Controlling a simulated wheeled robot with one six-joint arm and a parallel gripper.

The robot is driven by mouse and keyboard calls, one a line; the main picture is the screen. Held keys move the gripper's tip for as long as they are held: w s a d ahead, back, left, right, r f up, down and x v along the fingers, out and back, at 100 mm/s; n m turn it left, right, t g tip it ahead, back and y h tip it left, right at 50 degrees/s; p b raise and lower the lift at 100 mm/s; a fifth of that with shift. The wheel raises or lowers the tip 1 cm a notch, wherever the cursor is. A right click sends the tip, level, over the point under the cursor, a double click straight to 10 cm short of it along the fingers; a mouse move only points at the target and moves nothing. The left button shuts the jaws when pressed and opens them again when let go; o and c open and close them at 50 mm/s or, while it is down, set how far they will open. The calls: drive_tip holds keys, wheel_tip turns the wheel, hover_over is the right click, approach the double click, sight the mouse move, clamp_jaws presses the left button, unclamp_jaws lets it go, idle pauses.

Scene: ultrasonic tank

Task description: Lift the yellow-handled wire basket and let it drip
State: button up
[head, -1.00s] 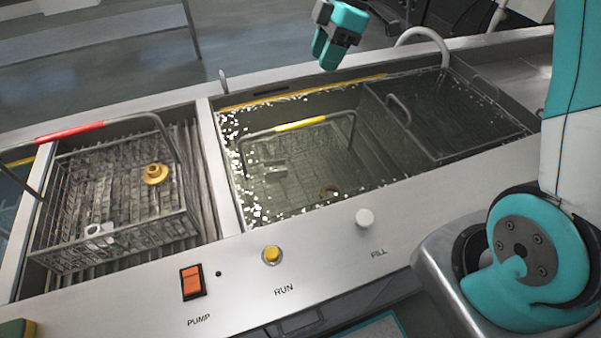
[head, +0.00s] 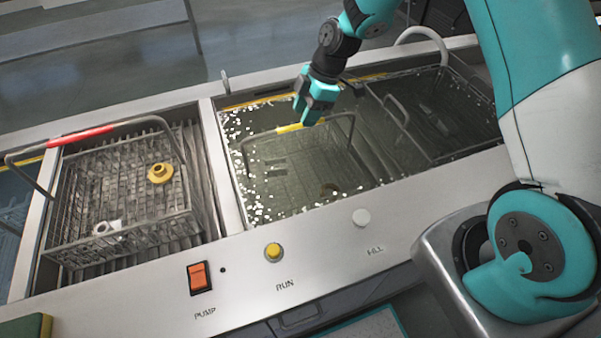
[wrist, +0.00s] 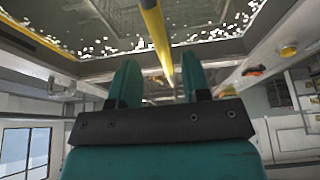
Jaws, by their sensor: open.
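The yellow-handled wire basket (head: 300,172) sits in the water of the middle tank (head: 233,205). Its handle arches above the water, with a yellow grip (head: 288,128) on its top bar. My gripper (head: 307,115) is at the right part of this grip in the head view and hides some of it. In the wrist view my gripper (wrist: 158,75) is open, and the yellow grip (wrist: 155,35) runs lengthwise between and beyond the two teal fingers. I cannot tell whether the fingers touch it. Small parts in the basket are blurred by the water.
A red-handled basket (head: 120,235) holding a yellow part (head: 160,173) and a white part (head: 107,228) stands in the left bay. Another dark basket (head: 440,150) is at right. The front panel has an orange switch (head: 200,278), yellow button (head: 273,252) and white knob (head: 361,217).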

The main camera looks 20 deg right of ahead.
drive_tip(key=p+x, duration=0.1)
drive_tip(key=x, duration=0.3)
drive_tip(key=shift+s, duration=0.15)
drive_tip(key=shift+d, duration=0.1)
clamp_jaws()
drive_tip(key=shift+r, duration=0.1)
wheel_tip(320, 180, up, 22)
drive_tip(key=b, duration=0.1)
idle(0.6)
drive_tip(key=shift+r, duration=0.15)
